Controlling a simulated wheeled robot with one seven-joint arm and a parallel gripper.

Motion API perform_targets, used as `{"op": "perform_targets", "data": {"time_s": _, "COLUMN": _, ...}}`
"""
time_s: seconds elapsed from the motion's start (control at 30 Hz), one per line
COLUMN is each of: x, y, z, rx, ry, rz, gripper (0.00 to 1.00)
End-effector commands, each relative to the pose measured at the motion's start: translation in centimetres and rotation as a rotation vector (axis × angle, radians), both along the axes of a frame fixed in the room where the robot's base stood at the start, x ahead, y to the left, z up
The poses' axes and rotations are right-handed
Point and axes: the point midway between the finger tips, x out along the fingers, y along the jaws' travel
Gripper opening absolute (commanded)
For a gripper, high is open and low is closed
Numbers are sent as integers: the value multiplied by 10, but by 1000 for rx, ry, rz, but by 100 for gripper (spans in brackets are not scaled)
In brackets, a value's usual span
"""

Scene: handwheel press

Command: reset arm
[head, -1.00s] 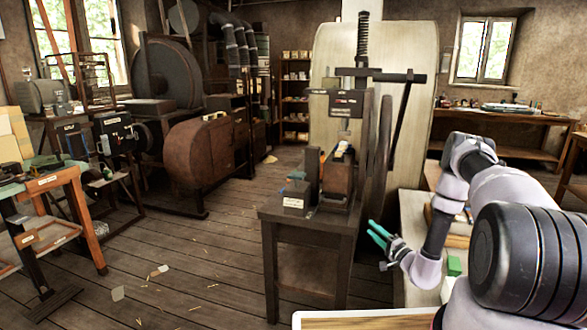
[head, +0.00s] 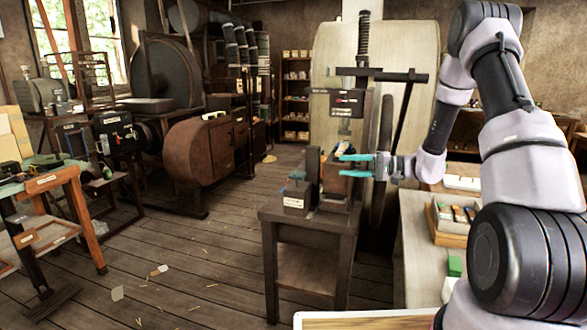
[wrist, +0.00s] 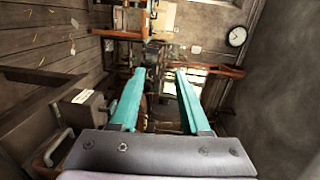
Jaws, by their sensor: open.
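My gripper (head: 356,166) has two teal fingers and is open and empty. In the head view it is level, pointing left, in front of the handwheel press (head: 345,105) at the height of its lower part. My arm reaches in from the right. In the wrist view the teal fingers of my gripper (wrist: 158,95) stand apart with nothing between them. The press has a vertical screw and a long dark bar at its top, and stands on a dark wooden stand (head: 290,235). My fingers overlap the press's right side in the picture; I cannot tell whether they touch it.
A bench (head: 418,235) at the right holds a wooden tray (head: 445,238) of small coloured items and a green block (head: 455,266). A brown cabinet machine (head: 205,150) stands left of the press. The plank floor (head: 190,255) between is mostly clear. A clock (wrist: 237,36) hangs on a wall.

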Motion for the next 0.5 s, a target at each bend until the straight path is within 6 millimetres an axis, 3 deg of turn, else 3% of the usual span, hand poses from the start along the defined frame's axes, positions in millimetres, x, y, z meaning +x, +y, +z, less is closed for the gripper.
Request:
{"op": "perform_targets", "data": {"time_s": 0.03, "x": -14, "y": 7, "z": 22, "rx": -47, "ry": 7, "rz": 48, "gripper": 46}}
{"op": "perform_targets", "data": {"time_s": 0.2, "x": -65, "y": 21, "z": 71, "rx": -230, "ry": 76, "rz": 174, "gripper": 46}}
{"op": "perform_targets", "data": {"time_s": 0.5, "x": -157, "y": 16, "z": 129, "rx": -611, "ry": 152, "rz": 208, "gripper": 46}}
